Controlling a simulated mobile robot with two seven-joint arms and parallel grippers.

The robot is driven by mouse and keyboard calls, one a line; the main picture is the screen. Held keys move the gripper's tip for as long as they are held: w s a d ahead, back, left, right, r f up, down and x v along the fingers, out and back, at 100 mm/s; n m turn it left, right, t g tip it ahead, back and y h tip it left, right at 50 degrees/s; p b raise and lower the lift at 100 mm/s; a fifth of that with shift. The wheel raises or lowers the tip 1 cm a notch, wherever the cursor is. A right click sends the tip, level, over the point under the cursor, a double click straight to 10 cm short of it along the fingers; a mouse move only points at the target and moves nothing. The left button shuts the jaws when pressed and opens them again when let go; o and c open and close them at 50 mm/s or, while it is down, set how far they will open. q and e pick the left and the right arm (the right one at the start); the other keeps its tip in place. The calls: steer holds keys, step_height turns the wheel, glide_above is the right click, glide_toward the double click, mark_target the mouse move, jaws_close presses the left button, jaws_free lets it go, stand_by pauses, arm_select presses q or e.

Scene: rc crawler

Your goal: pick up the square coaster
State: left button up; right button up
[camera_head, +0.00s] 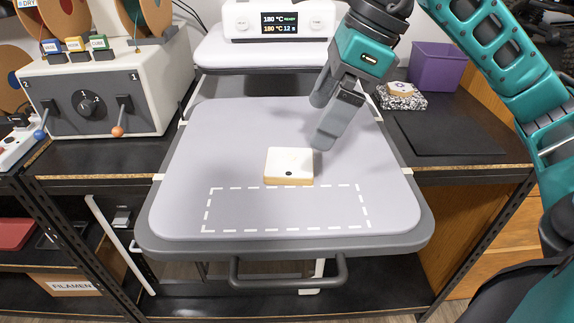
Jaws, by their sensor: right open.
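The square coaster (289,163) is cream on top with a tan front edge and a small black dot. It lies flat on the grey padded plate (400,205), just behind the dashed white rectangle. My right gripper (325,140) comes down from the upper right, open and empty. Its fingertips are just beyond the coaster's back right corner, apart from it in the picture; their exact height above the plate is hard to tell. My left gripper is not in view.
A white control unit (276,22) with a lit display stands behind the plate. A grey switch box (98,95) is at left. A purple bin (437,66), a speckled block (402,99) and a dark mat (450,133) are at right. The plate around the coaster is clear.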

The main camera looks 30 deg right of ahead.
mark_target(291, 161)
steer(key=x, duration=0.2)
steer(key=shift+w+a+f, duration=0.1)
steer(key=shift+a+f, duration=0.05)
steer(key=shift+f, duration=0.05)
steer(key=shift+a+x, duration=0.15)
steer(key=shift+x, duration=1.25)
steer(key=shift+a+x, duration=0.2)
steer(key=shift+x, duration=1.2)
steer(key=shift+r, duration=0.1)
steer(key=c, duration=1)
step_height(291, 161, up, 20)
steer(key=p, duration=0.4)
